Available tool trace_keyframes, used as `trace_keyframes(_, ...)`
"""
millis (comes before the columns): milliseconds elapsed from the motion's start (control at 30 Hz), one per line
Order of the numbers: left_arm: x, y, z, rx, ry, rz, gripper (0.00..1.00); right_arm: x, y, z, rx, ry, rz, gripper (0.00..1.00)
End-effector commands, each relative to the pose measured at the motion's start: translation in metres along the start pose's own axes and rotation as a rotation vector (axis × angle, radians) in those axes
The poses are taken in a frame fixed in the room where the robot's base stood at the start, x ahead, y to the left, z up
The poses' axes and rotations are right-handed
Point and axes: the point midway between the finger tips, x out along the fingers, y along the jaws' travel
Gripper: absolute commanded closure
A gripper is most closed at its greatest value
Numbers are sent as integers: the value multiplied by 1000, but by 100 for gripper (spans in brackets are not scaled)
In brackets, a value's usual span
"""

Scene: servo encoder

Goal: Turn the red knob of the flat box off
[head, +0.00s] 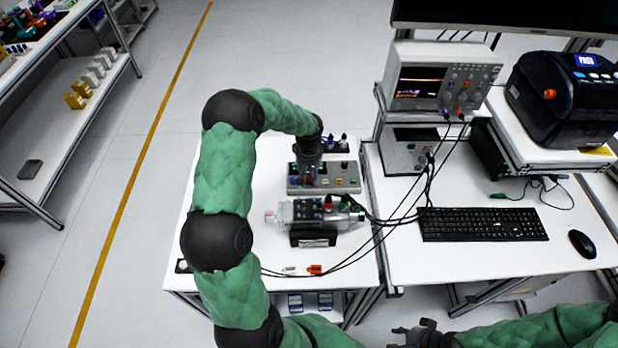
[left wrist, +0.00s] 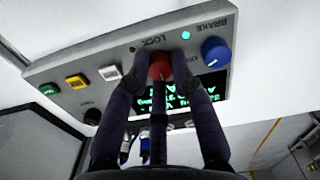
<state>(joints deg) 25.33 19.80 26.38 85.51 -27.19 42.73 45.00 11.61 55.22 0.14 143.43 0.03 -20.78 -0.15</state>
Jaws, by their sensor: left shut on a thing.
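The flat box (head: 345,180) is a grey panel with buttons on the white table in the head view. In the left wrist view the box (left wrist: 60,72) shows up close, with the labels LOCK and BRAKE. Its red knob (left wrist: 160,66) sits below the LOCK label, between my left gripper's fingertips. My left gripper (left wrist: 156,74) is shut on the red knob, one finger on each side. In the head view the left gripper (head: 307,180) is over the left part of the box and hides the knob.
The box also has a blue knob (left wrist: 215,51), a lit display and coloured buttons. A servo motor unit (head: 315,212) lies just in front of the box. Black cables run to the instruments at right. A keyboard (head: 482,224) and mouse (head: 582,244) are on the right table.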

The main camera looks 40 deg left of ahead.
Motion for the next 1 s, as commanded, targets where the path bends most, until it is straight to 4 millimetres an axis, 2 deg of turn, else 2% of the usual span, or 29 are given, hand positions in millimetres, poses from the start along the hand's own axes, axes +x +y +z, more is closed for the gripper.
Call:
trace_keyframes(400, 1, 0, 2, -5, -4, -2, 100, 0, 0, 0, 0, 0, 0, 60)
trace_keyframes(433, 1, 0, 2, -5, -4, -2, 70, 0, 0, 0, 0, 0, 0, 60)
trace_keyframes(500, 1, 0, 2, -5, -4, -2, 52, 0, 0, 0, 0, 0, 0, 60)
trace_keyframes(867, -1, 0, 0, -5, 0, 0, 52, 0, 0, 0, 0, 0, 0, 60)
trace_keyframes(1000, -14, 0, -1, -4, 2, 1, 52, 0, 0, 0, 0, 0, 0, 60)
